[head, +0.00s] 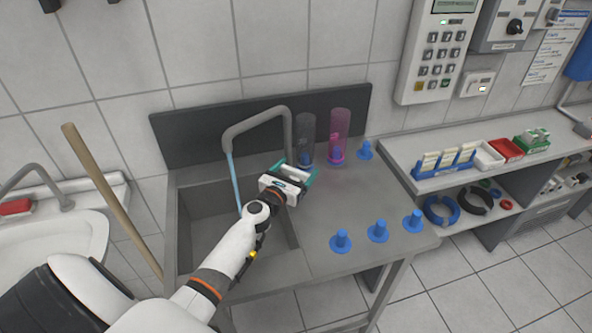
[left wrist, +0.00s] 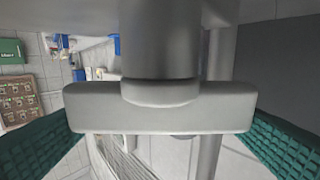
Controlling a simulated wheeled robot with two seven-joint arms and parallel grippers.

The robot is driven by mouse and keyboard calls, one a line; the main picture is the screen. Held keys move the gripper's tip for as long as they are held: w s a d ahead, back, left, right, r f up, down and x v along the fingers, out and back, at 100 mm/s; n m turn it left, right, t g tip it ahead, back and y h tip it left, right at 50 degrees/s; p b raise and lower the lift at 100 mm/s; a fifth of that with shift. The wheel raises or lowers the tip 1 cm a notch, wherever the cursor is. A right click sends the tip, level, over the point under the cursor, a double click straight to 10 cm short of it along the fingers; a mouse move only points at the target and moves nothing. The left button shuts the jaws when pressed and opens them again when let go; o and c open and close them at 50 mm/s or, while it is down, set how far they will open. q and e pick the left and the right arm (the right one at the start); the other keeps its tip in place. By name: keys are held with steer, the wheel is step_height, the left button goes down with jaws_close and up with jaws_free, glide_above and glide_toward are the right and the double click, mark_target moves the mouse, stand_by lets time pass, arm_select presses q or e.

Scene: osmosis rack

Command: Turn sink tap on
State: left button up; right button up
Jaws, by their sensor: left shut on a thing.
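The grey sink tap (head: 258,118) stands at the right side of the basin, its spout arching over the sink (head: 208,222). A thin light-blue stream of water (head: 233,182) runs down from the spout into the basin. My left gripper (head: 296,174) is at the base of the tap. In the left wrist view, the grey bar-shaped tap handle (left wrist: 160,108) lies crosswise between its teal fingers, which are shut on the handle's ends. In the head view the gripper hides the handle. My right gripper is not in view.
A pink cylinder (head: 340,125) and a dark clear cylinder (head: 305,130) stand close behind the gripper. Several blue pegs (head: 378,232) stand on the counter to the right. A wooden pole (head: 110,195) leans left of the sink. A side bench (head: 480,180) holds small items.

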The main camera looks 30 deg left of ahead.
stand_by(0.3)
arm_select(q)
steer(key=o, duration=0.8)
steer(key=s, duration=1.2)
steer(key=shift+d+b, duration=0.35)
steer(key=shift+d, duration=0.05)
